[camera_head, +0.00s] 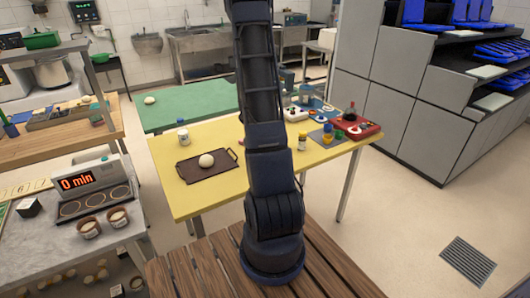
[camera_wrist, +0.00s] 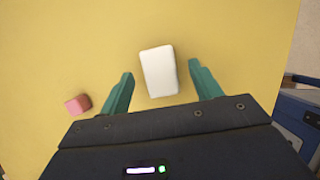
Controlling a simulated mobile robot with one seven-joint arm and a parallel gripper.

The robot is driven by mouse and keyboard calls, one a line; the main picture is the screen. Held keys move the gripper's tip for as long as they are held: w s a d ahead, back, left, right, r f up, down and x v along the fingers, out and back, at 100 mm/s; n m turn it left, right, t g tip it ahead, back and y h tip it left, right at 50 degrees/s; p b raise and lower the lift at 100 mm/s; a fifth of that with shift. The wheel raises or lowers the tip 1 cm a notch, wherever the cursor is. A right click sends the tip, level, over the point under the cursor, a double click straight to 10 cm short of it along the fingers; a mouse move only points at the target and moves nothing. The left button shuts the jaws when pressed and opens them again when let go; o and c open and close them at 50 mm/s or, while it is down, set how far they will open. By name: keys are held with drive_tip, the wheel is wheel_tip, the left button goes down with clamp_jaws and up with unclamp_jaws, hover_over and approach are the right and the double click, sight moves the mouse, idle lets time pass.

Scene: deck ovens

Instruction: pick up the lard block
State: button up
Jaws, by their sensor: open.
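A white rectangular block, which looks like the lard block (camera_wrist: 159,71), lies on the yellow table (camera_wrist: 60,40) in the wrist view. My gripper (camera_wrist: 160,82) is open and empty, with its two green fingers apart to the left and right of the block's near part. The block reaches past the fingertips, away from my wrist. I cannot tell how high the fingers are above the table. In the head view my arm hides part of the yellow table (camera_head: 172,155), and neither the block nor my gripper can be made out there.
A small pink block (camera_wrist: 77,104) lies left of my gripper. A green table (camera_head: 170,112) stands behind.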

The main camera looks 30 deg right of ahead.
drive_tip(key=shift+x, duration=1.15)
drive_tip(key=c, duration=1.1)
drive_tip(key=shift+r, duration=0.1)
